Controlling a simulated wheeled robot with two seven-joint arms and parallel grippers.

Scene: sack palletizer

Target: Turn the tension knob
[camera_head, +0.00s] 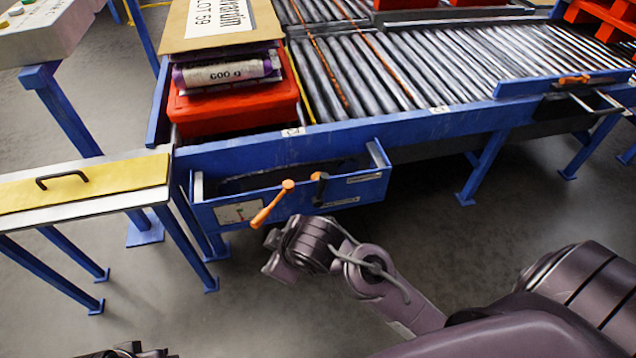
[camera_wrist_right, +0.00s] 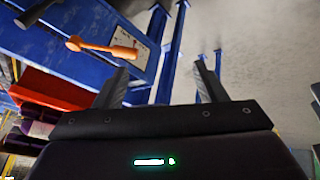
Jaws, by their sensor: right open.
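A blue front panel (camera_head: 348,189) under the roller conveyor carries a dial plate (camera_head: 240,212), an orange-handled lever (camera_head: 272,204) and a black-handled lever (camera_head: 320,189). Which of these is the tension knob I cannot tell. The right wrist view shows the orange handle (camera_wrist_right: 103,47), the dial plate (camera_wrist_right: 130,38) and part of a black handle (camera_wrist_right: 38,12). My right gripper (camera_wrist_right: 163,80) is open and empty, in front of the panel and apart from both handles. In the head view its fingers are hard to make out. Only a sliver of my left arm shows at the bottom edge.
A red crate (camera_head: 236,112) with sacks and a cardboard sheet (camera_head: 216,24) sits on the conveyor's left end. A side table with a yellow top (camera_head: 84,184) stands left. Blue legs (camera_head: 487,166) stand right of the panel.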

